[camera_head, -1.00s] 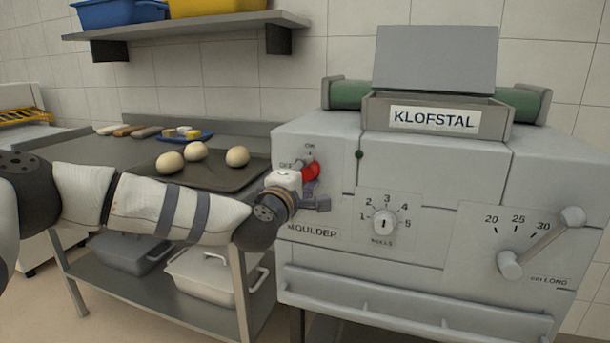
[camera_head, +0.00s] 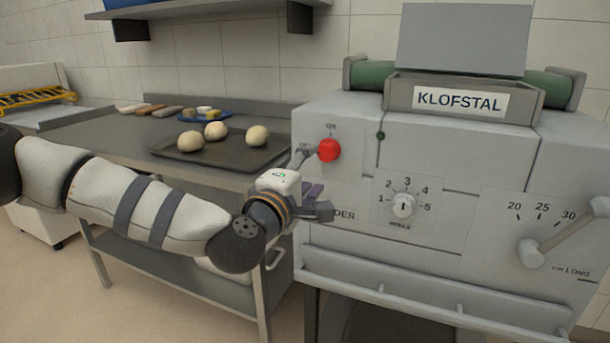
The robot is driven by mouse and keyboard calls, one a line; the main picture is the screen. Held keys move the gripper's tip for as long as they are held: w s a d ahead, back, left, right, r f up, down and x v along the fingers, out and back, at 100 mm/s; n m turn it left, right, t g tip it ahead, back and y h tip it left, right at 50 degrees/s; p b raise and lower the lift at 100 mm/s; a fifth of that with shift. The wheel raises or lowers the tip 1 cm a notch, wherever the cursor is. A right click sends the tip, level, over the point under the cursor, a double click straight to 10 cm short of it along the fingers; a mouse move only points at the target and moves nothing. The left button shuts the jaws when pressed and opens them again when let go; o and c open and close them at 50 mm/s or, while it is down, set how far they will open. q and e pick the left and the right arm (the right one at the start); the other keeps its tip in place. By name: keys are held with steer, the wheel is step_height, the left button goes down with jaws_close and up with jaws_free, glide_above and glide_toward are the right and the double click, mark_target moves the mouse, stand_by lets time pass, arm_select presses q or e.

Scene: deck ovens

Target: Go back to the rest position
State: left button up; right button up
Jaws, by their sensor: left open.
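My left arm reaches in from the left in the head view. My left gripper (camera_head: 312,180) is open and empty, in front of the left part of the grey moulder's (camera_head: 460,190) front panel. The red switch knob (camera_head: 329,150) on that panel is just above and to the right of the gripper and is fully in view. The gripper hides part of the "MOULDER" label. I cannot tell whether the fingers touch the panel. My right gripper is not in view.
A dark tray (camera_head: 180,154) with three dough balls (camera_head: 215,131) lies on the steel table (camera_head: 100,140) behind my arm. The moulder has a rolls dial (camera_head: 403,206) and a length lever (camera_head: 565,235). A wall shelf (camera_head: 210,20) hangs above. Floor shows at lower left.

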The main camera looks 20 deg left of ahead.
arm_select(q)
steer(key=s, duration=0.2)
steer(key=shift+s, duration=0.3)
